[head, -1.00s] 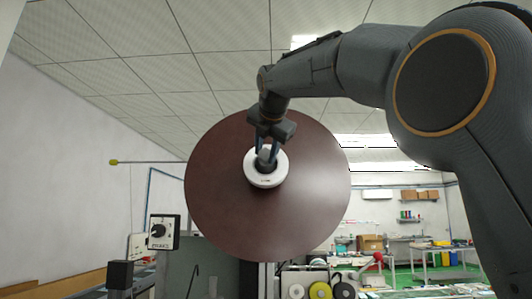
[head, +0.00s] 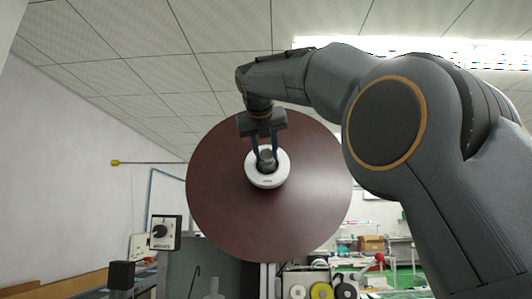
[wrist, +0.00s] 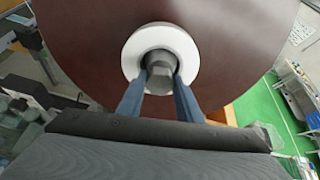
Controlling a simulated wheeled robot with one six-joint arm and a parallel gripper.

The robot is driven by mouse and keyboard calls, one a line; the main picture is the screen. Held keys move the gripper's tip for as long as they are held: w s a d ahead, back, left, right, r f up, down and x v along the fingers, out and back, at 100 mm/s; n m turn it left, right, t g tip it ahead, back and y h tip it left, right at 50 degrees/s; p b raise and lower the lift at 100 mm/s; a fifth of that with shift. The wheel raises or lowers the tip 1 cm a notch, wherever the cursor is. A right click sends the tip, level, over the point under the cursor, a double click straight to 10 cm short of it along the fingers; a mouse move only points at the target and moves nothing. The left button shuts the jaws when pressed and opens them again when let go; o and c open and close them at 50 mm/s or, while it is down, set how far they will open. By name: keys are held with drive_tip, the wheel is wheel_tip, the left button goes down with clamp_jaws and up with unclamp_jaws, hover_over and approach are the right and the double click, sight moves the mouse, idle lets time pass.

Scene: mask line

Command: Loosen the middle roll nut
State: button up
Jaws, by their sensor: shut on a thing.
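A large dark brown roll (head: 315,205) faces me as a round disc in the head view. A white ring (head: 268,182) sits at its centre around a grey nut (head: 267,163). My gripper (head: 267,157) comes from above, and its two blue-grey fingers are shut on the nut, one on each side. In the wrist view my gripper (wrist: 160,82) shows the fingers against both sides of the nut (wrist: 160,70), inside the white ring (wrist: 188,50) on the brown roll (wrist: 235,35). The nut's far end is hidden.
A control box with a black knob (head: 165,232) stands at the left. A thin rod with a yellow tip (head: 115,162) sticks out left of the roll. Small rollers (head: 320,291) and a red knob (head: 380,257) lie below. Open room is above the roll.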

drive_tip(key=shift+n+h, duration=0.3)
drive_tip(key=shift+n, duration=0.1)
idle(0.4)
drive_tip(key=o, duration=1)
drive_tip(key=shift+o, duration=0.2)
drive_tip(key=b+v, duration=0.1)
drive_tip(key=v, duration=0.6)
drive_tip(key=shift+s+b, duration=0.3)
drive_tip(key=shift+s, duration=0.1)
drive_tip(key=shift+a+r, duration=0.1)
drive_tip(key=shift+r, duration=0.05)
